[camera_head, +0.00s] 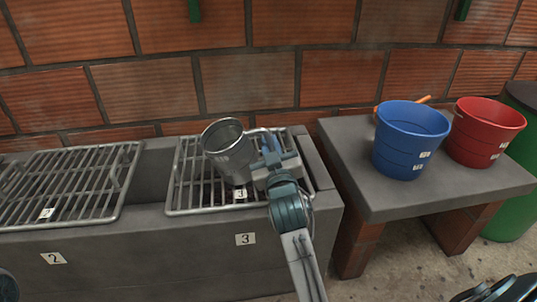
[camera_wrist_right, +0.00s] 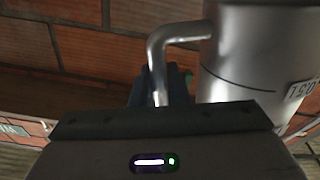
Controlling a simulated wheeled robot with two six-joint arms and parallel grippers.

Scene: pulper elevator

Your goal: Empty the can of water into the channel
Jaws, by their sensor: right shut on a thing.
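The metal can (camera_head: 228,146) is over the right grate of the channel, tilted with its open mouth up and to the left. My right gripper (camera_head: 268,156) is at the can's right side, shut on its handle. In the right wrist view the can (camera_wrist_right: 255,60) and its bent handle (camera_wrist_right: 160,60) are close up, with the dark fingers around the handle's lower end. I cannot see water in the can or leaving it. The grey channel (camera_head: 150,225) runs along the brick wall. My left gripper is not in view.
The right grate (camera_head: 190,190), by the number 3, and the left grate (camera_head: 75,180), by the number 2, lie on the channel. A grey bench (camera_head: 390,200) at the right bears a blue bucket (camera_head: 405,150) and a red bucket (camera_head: 485,135). A green barrel (camera_head: 512,205) stands beyond.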

